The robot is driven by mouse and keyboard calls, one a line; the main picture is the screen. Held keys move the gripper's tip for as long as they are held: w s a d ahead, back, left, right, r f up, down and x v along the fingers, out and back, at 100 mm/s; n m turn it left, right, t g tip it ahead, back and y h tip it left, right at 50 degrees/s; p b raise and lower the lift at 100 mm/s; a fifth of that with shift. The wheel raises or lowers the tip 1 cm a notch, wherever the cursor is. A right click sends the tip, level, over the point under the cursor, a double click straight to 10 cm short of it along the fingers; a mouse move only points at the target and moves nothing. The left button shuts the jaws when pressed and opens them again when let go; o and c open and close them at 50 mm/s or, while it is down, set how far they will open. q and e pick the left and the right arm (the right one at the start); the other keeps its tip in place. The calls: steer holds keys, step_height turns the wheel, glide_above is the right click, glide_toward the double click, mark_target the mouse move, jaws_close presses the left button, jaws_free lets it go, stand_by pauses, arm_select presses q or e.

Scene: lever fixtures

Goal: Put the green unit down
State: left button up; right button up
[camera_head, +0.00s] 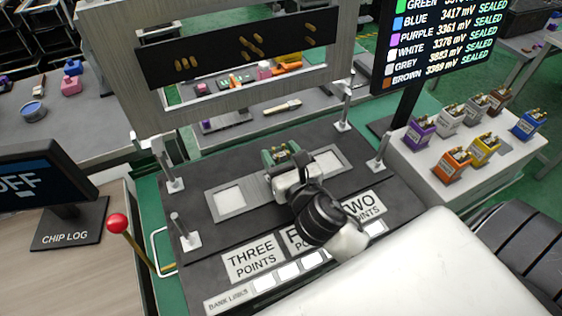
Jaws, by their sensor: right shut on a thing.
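The green unit (280,155) is in the middle of the dark fixture bed, mostly hidden behind my right gripper (284,166). The gripper is shut on it. The unit is over or on a grey plate (256,203) with a pale square at its left and another at its right. I cannot tell whether the unit touches the plate. My right arm comes in from the lower right and hides part of the middle label. My left gripper is not in view.
A raised panel (205,54) with brass pegs stands behind the bed, between posts. A red-knobbed lever (118,224) is at left. A white table (431,165) at right holds several coloured units. Labels (253,256) line the bed's front.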

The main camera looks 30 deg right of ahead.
steer(key=shift+f, duration=1)
steer(key=shift+f, duration=0.15)
steer(key=o, duration=1)
steer(key=s+b, duration=0.1)
steer(key=s, duration=0.2)
steer(key=s+b, duration=0.1)
steer(key=s, duration=0.6)
steer(key=shift+s+a+b, duration=0.25)
steer(key=shift+a+b, duration=0.05)
steer(key=shift+b, duration=0.1)
steer(key=shift+s, duration=0.75)
